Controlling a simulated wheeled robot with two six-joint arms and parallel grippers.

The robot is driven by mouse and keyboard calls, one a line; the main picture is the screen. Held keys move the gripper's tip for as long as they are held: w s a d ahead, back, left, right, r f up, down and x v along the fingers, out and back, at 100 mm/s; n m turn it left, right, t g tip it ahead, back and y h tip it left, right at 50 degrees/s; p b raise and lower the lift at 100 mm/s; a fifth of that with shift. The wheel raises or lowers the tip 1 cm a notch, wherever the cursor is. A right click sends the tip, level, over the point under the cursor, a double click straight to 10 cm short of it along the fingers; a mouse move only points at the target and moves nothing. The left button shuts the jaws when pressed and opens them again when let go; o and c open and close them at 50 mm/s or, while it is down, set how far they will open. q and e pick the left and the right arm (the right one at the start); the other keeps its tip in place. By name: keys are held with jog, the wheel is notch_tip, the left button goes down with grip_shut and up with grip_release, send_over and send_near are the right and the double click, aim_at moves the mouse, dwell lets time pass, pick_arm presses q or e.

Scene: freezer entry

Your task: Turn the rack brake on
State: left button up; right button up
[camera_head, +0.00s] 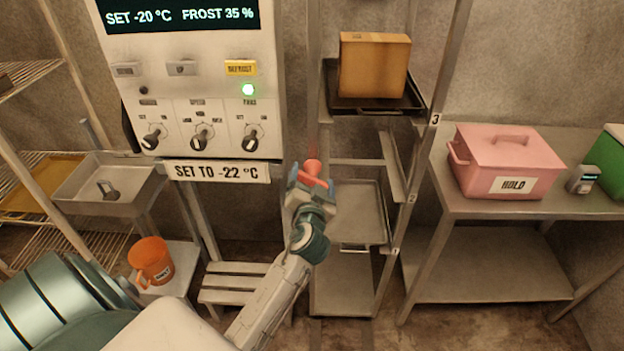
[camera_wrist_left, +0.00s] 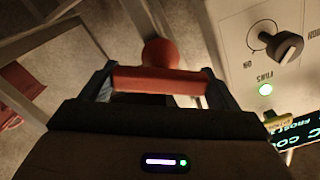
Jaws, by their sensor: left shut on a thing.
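The metal rack (camera_head: 383,250) stands in the middle of the head view, with numbered levels. A red handle with a round knob (camera_head: 313,167) is at its left upright, and I take it for the rack brake. My left gripper (camera_head: 311,184) is shut on it. In the left wrist view the red bar (camera_wrist_left: 160,80) lies across between the two fingers of my gripper (camera_wrist_left: 162,88), with the round red knob (camera_wrist_left: 160,53) just beyond. The brake's mount and any on/off marking are hidden. My right gripper is not in view.
A control panel (camera_head: 190,88) with knobs, a lit green lamp and a "SET TO -22 °C" sign is left of the handle. An orange box (camera_head: 374,66) sits on the rack's upper tray. A table (camera_head: 590,207) with a pink "HOLD" box (camera_head: 507,160) stands right.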

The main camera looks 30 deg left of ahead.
pick_arm(q)
jog(key=m+p, duration=0.1)
jog(key=m, duration=0.4)
jog(key=shift+d+m, duration=0.1)
jog(key=shift+m, duration=0.2)
jog(key=m+p, duration=0.2)
jog(key=m, duration=0.3)
jog(key=shift+f+m+p, duration=0.15)
jog(key=shift+m+p, duration=0.2)
jog(key=shift+m, duration=0.05)
jog(key=o, duration=0.9)
jog(key=b+v, duration=0.3)
jog(key=v, duration=0.7)
jog(key=shift+s+d, duration=0.3)
jog(key=shift+f, duration=0.1)
